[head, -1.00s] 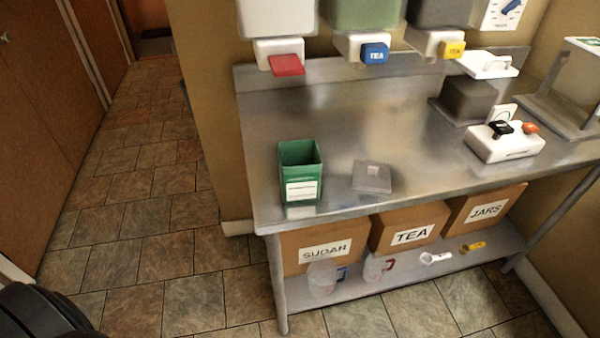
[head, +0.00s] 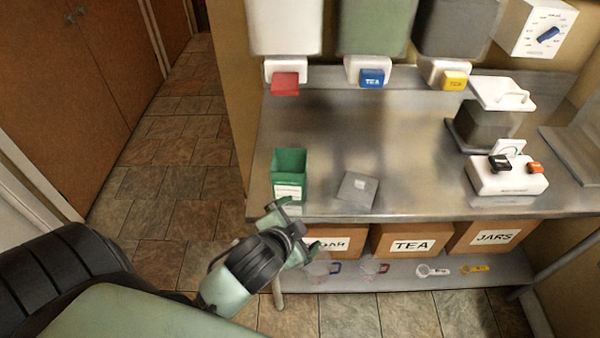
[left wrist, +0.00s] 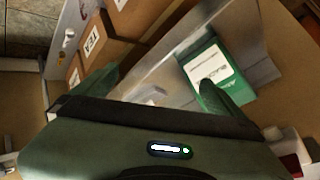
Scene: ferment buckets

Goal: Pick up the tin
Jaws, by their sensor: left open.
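The tin is a green, open-topped square box (head: 289,172) with a white label, standing upright on the steel table near its front left corner. It also shows in the left wrist view (left wrist: 222,70), beyond the fingers. My left gripper (head: 287,217) is open and empty, just in front of the table edge and below the tin, apart from it in the head view. Its fingers also show in the left wrist view (left wrist: 170,85). A grey square lid-like piece (head: 357,189) lies on the table right of the tin. My right gripper is not in view.
The steel table (head: 410,150) has clear room behind the tin. Dispensers with red (head: 285,83), blue (head: 371,78) and yellow (head: 455,80) taps hang above. A white switch box (head: 507,178) stands right. Cardboard boxes (head: 411,240), jugs and scoops sit on the lower shelf.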

